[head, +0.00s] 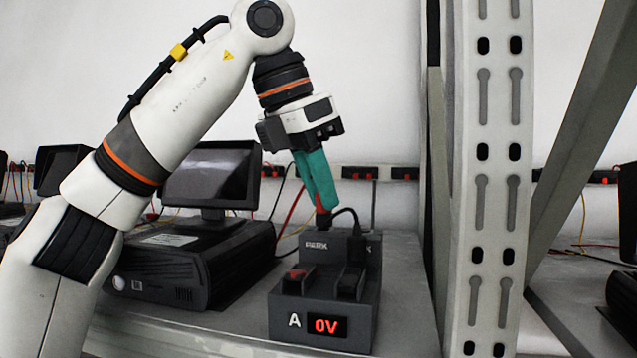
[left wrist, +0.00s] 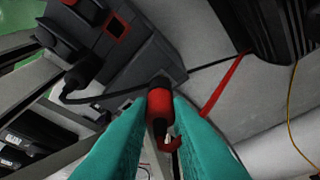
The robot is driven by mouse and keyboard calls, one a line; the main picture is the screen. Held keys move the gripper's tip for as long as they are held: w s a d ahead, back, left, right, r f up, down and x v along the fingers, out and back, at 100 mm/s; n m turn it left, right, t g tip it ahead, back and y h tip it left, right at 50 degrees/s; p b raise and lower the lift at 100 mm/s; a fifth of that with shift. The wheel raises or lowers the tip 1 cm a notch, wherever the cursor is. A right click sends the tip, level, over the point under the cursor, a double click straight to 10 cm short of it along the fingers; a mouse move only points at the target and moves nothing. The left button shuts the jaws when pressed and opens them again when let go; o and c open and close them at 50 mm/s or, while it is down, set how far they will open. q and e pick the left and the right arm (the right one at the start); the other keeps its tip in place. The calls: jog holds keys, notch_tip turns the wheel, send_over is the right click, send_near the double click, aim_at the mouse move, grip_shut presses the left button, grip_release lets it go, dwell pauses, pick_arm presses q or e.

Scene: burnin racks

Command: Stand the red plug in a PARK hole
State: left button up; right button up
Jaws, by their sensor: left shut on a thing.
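My left gripper (head: 321,205), with teal fingers, points down over the test box and is shut on the red plug (head: 322,217). In the left wrist view the red plug (left wrist: 160,101) sits between the fingertips, its dark end toward the raised PARK block (left wrist: 153,65). In the head view the plug is at the top of the PARK block (head: 335,251); I cannot tell whether its end is inside a hole. The box front has a white A and a red 0V display (head: 326,326). My right gripper is not in view.
A red-marked socket (head: 297,275) and a black one (head: 350,281) sit on the box's lower step. A monitor (head: 213,176) on a black unit (head: 190,270) stands left; a rack post (head: 488,180) stands right.

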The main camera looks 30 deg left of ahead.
pick_arm(q)
jog(key=shift+f, duration=0.15)
jog(key=o, duration=1.3)
jog(key=shift+w+a+r+p, duration=0.1)
jog(key=shift+w+r+p, duration=0.15)
jog(key=shift+r, duration=0.25)
jog(key=shift+w+r+p, duration=0.1)
jog(key=shift+r+p, duration=0.1)
jog(key=shift+r, duration=0.25)
jog(key=shift+v, duration=0.8)
jog(key=shift+w+r, duration=0.1)
jog(key=shift+r, duration=0.9)
